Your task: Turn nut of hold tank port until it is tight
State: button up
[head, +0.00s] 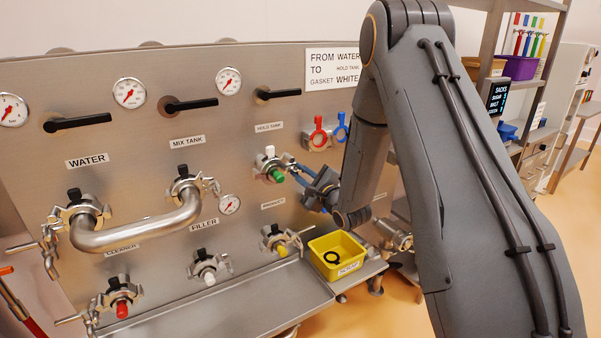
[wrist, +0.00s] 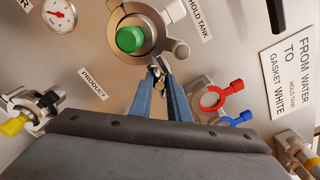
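The hold tank port (head: 271,165) is on the steel panel under the HOLD TANK label, with a green cap (head: 277,176) in it and a white tab at its top. In the wrist view, the green cap (wrist: 130,39) sits inside the metal clamp ring (wrist: 152,52). The clamp's small nut (wrist: 158,84) is at the ring's lower side, between my blue fingertips. My gripper (wrist: 158,76) reaches around the nut; whether the fingers press on it is unclear. In the head view, my gripper (head: 291,163) is at the port's right side, partly hidden by my arm.
A bent pipe (head: 135,232) joins the WATER and MIX TANK ports. Red (head: 318,134) and blue (head: 341,128) ring-shaped parts hang right of the port. A yellow bin (head: 337,256) with a black ring stands below. The product port (head: 281,240) has a yellow cap.

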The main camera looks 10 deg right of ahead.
jog(key=s+d+f+n+g+h, duration=0.2)
jog(key=s+n+g+h, duration=0.15)
jog(key=s+n, duration=0.4)
jog(key=s+d+f+n+g+h, duration=0.2)
jog(key=s+n+g, duration=0.3)
jog(key=s, duration=0.5)
jog(key=s+a+n+g+b, duration=0.1)
jog(key=s+n+g, duration=0.35)
jog(key=s, duration=0.55)
jog(key=s+a+n+g, duration=0.25)
jog(key=s+n, duration=0.25)
jog(key=s, duration=0.5)
jog(key=w+d+m+t+p, duration=0.3)
jog(key=w+m+t, duration=0.5)
jog(key=w, duration=1.3)
jog(key=w+a+r+m+t+y, duration=0.1)
jog(key=w+m+t, duration=0.1)
jog(key=w, duration=0.3)
jog(key=w+a+r+m+t+y, duration=0.1)
jog(key=w+m+t+y, duration=0.1)
jog(key=w+m+t, duration=0.1)
jog(key=w+a+r+m+t+y+b, duration=0.1)
jog(key=w+m, duration=0.3)
jog(key=w, duration=0.4)
jog(key=shift+w+a+r+m+t+y, duration=0.1)
jog(key=shift+a+r+m+t+y, duration=0.2)
jog(key=shift+t+y, duration=0.45)
jog(key=shift+w+r, duration=0.25)
jog(key=shift+w, duration=0.1)
